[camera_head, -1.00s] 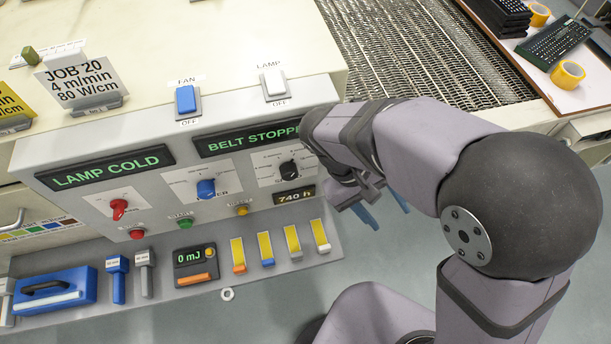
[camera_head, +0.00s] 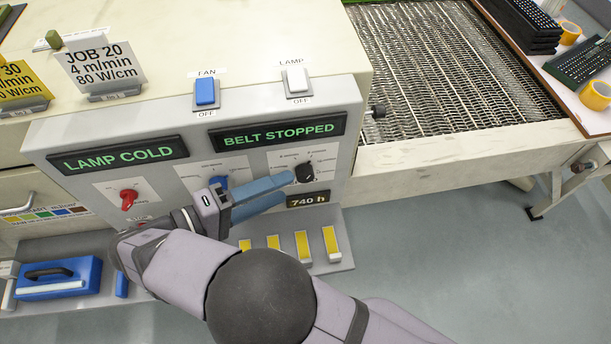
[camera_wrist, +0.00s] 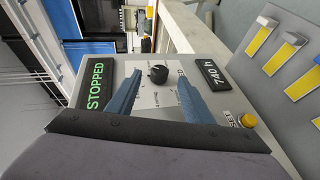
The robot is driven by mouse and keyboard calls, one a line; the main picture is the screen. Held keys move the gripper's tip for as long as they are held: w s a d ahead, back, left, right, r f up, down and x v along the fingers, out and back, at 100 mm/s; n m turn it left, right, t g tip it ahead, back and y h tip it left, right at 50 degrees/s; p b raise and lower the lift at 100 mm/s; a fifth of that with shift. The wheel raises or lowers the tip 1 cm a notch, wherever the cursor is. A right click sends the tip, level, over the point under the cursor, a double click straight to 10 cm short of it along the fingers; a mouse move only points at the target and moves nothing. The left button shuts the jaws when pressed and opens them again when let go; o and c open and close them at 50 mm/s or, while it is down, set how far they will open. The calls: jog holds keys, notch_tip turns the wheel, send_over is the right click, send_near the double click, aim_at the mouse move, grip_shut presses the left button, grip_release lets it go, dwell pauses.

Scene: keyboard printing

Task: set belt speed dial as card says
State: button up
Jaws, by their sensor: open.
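The job card (camera_head: 100,68) is white and stands on the machine top at the left; it reads JOB 20, 4 m/min, 80 W/cm. The black belt speed dial (camera_head: 305,172) sits on a white scale plate under the BELT STOPPED display (camera_head: 277,134). My gripper (camera_head: 284,190) is open, its blue fingers pointing right, close to the dial in the head view. In the wrist view the dial (camera_wrist: 158,74) shows beyond and between the fingertips of my gripper (camera_wrist: 160,82), and I see no contact. The blue dial (camera_head: 218,183) is partly hidden by my gripper.
A red knob (camera_head: 128,199) sits at the left. A FAN switch (camera_head: 205,92) and a LAMP switch (camera_head: 296,79) stand above the displays. The yellow button (camera_wrist: 248,120) is near one finger. Yellow-faced rockers (camera_head: 303,245) lie below the panel.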

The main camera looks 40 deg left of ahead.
aim_at(304, 180)
jog(key=p+x, duration=0.2)
jog(key=x, duration=0.3)
jog(key=shift+w+d+r, duration=0.1)
jog(key=shift+w+d, duration=0.05)
jog(key=shift+w, duration=0.15)
jog(key=shift+p+x, duration=0.35)
jog(key=shift+x, duration=0.55)
jog(key=shift+f, duration=0.2)
jog(key=c, duration=1)
